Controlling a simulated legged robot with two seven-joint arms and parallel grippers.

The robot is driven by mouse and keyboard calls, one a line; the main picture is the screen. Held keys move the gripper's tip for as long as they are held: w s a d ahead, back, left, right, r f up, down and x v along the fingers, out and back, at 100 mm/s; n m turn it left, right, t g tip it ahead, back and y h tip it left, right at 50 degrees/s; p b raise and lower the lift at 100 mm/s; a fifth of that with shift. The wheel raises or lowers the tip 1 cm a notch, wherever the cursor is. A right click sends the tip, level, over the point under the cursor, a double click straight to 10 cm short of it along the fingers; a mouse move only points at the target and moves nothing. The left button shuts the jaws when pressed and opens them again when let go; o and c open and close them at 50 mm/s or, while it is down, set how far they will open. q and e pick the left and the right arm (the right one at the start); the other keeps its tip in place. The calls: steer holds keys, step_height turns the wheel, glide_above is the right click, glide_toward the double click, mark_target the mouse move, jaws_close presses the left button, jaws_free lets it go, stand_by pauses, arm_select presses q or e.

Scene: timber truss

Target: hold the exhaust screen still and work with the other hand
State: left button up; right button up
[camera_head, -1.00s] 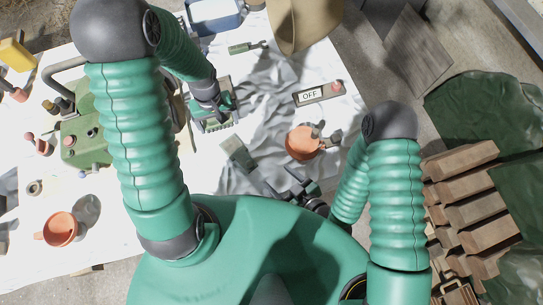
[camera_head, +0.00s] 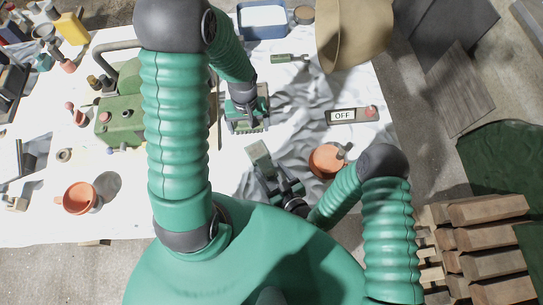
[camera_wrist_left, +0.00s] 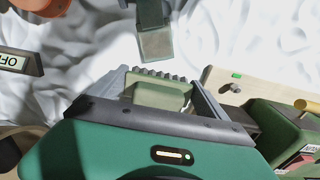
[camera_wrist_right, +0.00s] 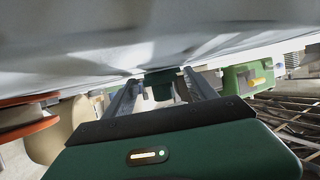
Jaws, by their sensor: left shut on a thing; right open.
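My left gripper (camera_head: 248,122) is shut on a pale green, block-like piece with a toothed grey edge, which I take to be the exhaust screen (camera_wrist_left: 158,95). It sits between the jaws in the left wrist view, low over the white cloth. My right gripper (camera_head: 278,180) is open, on the near side of the cloth. That piece also shows in the left wrist view (camera_wrist_left: 156,45), apart from the screen. I cannot tell whether the right fingers touch it.
A green machine (camera_head: 122,115) stands left of my left gripper. Right of my right gripper is an orange pot (camera_head: 324,160), close to that arm. An OFF switch box (camera_head: 352,115) and a green bottle-like item (camera_head: 290,58) lie farther off. Stacked timber (camera_head: 480,245) is at right.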

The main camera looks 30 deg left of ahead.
steer(key=shift+a, duration=0.3)
steer(key=c, duration=0.7)
steer(key=shift+d, duration=0.15)
jaws_close()
